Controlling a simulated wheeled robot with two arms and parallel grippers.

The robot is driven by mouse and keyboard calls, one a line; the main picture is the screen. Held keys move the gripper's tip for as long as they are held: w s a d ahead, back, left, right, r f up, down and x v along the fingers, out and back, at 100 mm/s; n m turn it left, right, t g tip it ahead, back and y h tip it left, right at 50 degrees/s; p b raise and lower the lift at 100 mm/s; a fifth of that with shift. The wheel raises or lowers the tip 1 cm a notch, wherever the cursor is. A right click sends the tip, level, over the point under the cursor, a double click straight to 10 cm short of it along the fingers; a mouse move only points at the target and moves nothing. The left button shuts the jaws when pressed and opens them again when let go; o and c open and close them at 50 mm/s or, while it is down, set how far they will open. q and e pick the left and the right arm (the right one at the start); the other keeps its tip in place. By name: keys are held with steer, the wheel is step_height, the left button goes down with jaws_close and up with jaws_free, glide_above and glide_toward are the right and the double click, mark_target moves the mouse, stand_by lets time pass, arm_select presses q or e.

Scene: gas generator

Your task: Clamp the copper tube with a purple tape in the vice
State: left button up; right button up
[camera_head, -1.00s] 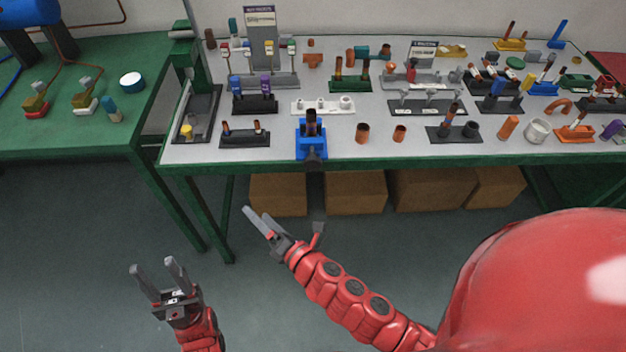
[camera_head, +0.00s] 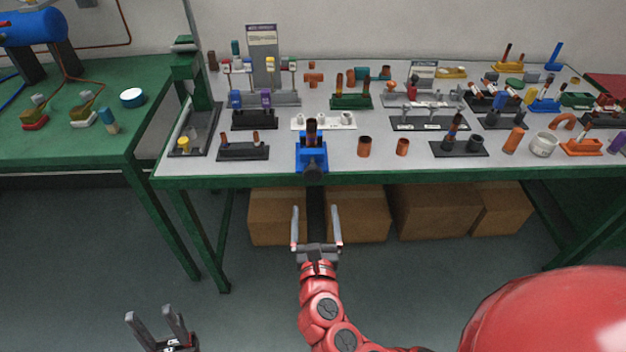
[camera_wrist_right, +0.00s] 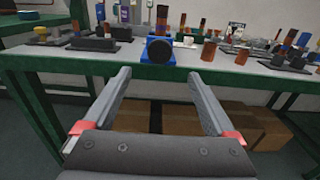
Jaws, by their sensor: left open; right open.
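The blue vice (camera_head: 312,158) stands at the front edge of the table; it also shows in the right wrist view (camera_wrist_right: 154,70). A copper tube with a dark band (camera_head: 311,126) stands upright at the vice jaws; it also shows in the right wrist view (camera_wrist_right: 161,18). I cannot tell if its band is purple tape, or if the jaws grip it. My right gripper (camera_head: 316,210) is open and empty, in front of and below the table edge, pointing at the vice. My left gripper (camera_head: 150,315) is open and empty, low at the left, away from the table.
Black holders with short tubes (camera_head: 243,151) stand left of the vice. Two loose copper fittings (camera_head: 364,146) stand right of it. More holders and fittings crowd the table (camera_head: 240,178). Cardboard boxes (camera_head: 275,220) sit underneath. A green table (camera_head: 60,150) is at the left.

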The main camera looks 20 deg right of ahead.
mark_target(313, 177)
steer(key=b+x, duration=0.4)
steer(key=x, duration=0.1)
steer(key=b+x, duration=0.2)
steer(key=shift+w+d+f, duration=0.15)
steer(key=shift+w+f, duration=0.15)
steer(key=shift+r+b+x, duration=0.1)
steer(key=shift+b+x, duration=0.1)
steer(key=shift+x, duration=1.15)
steer(key=shift+r+b+x, duration=0.15)
steer(key=shift+b+x, duration=0.05)
steer(key=shift+x, duration=1.1)
steer(key=shift+c, duration=0.3)
steer(key=c, duration=1.3)
